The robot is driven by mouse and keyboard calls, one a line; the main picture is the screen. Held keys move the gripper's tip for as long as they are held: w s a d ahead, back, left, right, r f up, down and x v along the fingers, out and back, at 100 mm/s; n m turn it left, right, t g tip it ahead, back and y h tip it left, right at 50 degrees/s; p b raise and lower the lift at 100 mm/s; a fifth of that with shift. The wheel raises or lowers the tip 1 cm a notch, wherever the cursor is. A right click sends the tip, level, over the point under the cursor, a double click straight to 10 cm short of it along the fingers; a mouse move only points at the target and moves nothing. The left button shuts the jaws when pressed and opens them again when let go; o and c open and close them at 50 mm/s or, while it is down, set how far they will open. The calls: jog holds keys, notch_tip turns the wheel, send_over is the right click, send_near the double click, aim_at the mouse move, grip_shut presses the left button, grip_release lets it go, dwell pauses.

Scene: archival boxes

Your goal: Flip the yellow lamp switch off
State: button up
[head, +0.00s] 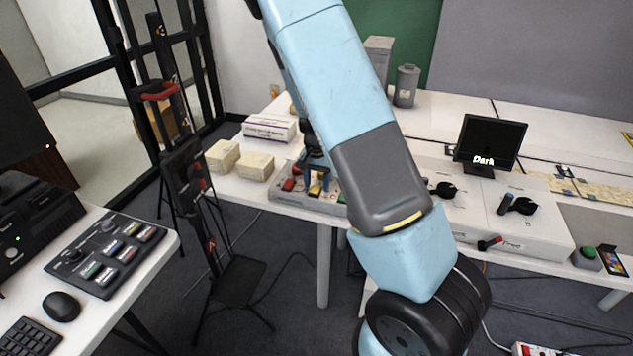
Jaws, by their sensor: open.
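A grey switch box (283,198) sits on the white table, partly hidden behind my arm. It carries a red switch (288,185), the yellow switch (315,190) and a green switch (341,197) that is mostly covered. A small black screen (490,142) on the table reads "Dark".
Cream boxes (222,156) and a white carton (269,127) stand left of the switch box. White units with black knobs (519,205) lie to the right. A second button panel (105,256) is on the left desk, beside a dark stand (190,180).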

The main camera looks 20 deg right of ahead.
aim_at(312, 199)
grip_shut()
jog(key=shift+s+a+r+t+h, duration=0.1)
jog(key=shift+s+a+t+h, duration=0.1)
jog(key=shift+t+h, duration=0.35)
jog(key=shift+s+a+r+t+h, duration=0.15)
jog(key=shift+t+h, duration=0.2)
jog(key=shift+t, duration=0.4)
jog(key=shift+f, duration=0.1)
grip_release()
jog(key=shift+d, duration=0.1)
jog(key=v, duration=1.3)
jog(key=shift+r, duration=0.3)
jog(key=shift+s, duration=0.2)
dwell(0.3)
